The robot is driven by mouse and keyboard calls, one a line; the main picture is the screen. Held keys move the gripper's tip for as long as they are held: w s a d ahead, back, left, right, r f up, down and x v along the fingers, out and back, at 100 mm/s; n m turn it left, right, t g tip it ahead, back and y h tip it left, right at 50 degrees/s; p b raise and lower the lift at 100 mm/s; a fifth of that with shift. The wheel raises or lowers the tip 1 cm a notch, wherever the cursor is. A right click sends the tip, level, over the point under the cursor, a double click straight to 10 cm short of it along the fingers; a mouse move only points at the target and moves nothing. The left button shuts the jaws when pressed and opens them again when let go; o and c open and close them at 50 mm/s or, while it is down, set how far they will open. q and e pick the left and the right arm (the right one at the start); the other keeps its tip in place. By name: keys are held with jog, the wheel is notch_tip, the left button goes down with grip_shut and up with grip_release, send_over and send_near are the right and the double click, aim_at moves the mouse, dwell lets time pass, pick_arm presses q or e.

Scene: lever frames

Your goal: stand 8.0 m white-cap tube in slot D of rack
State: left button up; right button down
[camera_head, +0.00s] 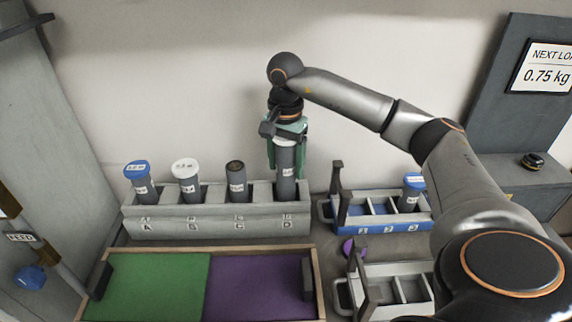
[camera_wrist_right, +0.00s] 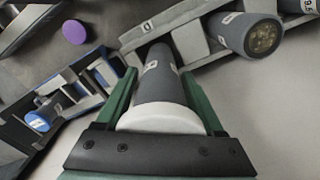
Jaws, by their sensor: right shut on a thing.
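The grey tube with a white cap (camera_head: 285,168) is upright at slot D, the right end of the light grey rack (camera_head: 205,224). Its lower end goes behind the rack's front wall, so I cannot tell how deep it sits. My right gripper (camera_head: 286,142) is shut on its upper part from above. In the right wrist view the white cap (camera_wrist_right: 161,121) is between the green fingers, and the tube (camera_wrist_right: 160,75) points toward the rack's end slot (camera_wrist_right: 148,30). My left gripper is not in view.
Slot A holds a blue-cap tube (camera_head: 139,178), B a white-cap tube (camera_head: 187,180), C a dark-topped tube (camera_head: 237,178). A blue rack (camera_head: 380,226) with a blue-cap tube (camera_head: 412,188) stands right. A green and purple tray (camera_head: 150,285) lies in front. A purple cap (camera_head: 348,246) lies nearby.

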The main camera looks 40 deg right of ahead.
jog(key=shift+f, duration=0.2)
jog(key=shift+f, duration=0.15)
grip_release()
notch_tip(320, 180, up, 11)
jog(key=shift+r+p, duration=0.1)
jog(key=shift+p, duration=0.85)
jog(key=shift+r, duration=0.6)
